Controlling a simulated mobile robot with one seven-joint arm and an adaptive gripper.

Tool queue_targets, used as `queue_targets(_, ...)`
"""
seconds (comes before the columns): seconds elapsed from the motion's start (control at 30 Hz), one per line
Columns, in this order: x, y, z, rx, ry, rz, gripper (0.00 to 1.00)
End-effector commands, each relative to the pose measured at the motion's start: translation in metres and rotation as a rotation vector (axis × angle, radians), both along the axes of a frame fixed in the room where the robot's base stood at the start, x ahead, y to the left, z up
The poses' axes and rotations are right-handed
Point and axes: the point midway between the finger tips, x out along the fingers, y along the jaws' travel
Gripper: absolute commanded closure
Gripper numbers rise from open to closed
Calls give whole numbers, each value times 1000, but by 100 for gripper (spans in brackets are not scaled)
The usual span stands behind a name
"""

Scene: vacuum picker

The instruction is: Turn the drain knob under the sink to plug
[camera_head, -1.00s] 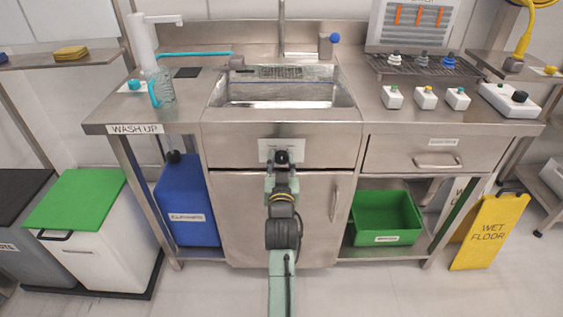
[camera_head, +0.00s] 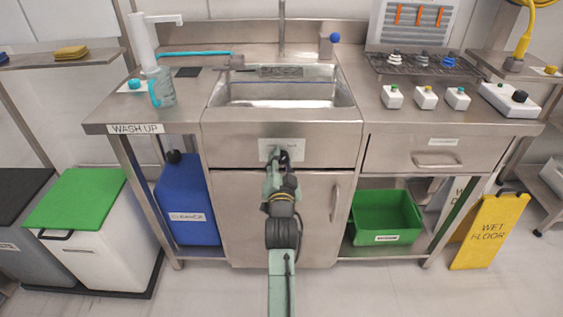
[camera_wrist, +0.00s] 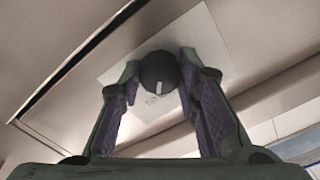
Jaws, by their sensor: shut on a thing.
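The drain knob (camera_wrist: 157,72) is round and black with a white pointer mark in the wrist view. It sits on a pale label plate (camera_wrist: 205,40), which also shows on the panel below the sink in the head view (camera_head: 266,147). My gripper (camera_wrist: 160,78) is shut on the knob, one finger on each side. The plate and panel look tilted in the wrist view. In the head view my gripper (camera_head: 281,157) hides the knob and part of the plate. The white mark points toward the lower part of the wrist view. The plate's print is too small to read.
The sink (camera_head: 282,98) lies above the panel. A cabinet door with a vertical handle (camera_head: 334,203) is below, behind my arm. A blue container (camera_head: 188,205) stands left and a green bin (camera_head: 386,215) right. A yellow floor sign (camera_head: 492,230) stands farther right.

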Motion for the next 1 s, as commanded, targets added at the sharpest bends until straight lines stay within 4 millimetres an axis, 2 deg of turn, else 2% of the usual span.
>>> queue_targets(0.4, 0, 0, 0, 7, 1, -1, 97)
queue_targets(0.43, 0, 0, 0, 7, 1, -1, 68)
queue_targets(0.7, 0, 0, 0, 7, 0, 0, 50)
queue_targets(1.0, 0, 0, 0, 6, 0, 0, 50)
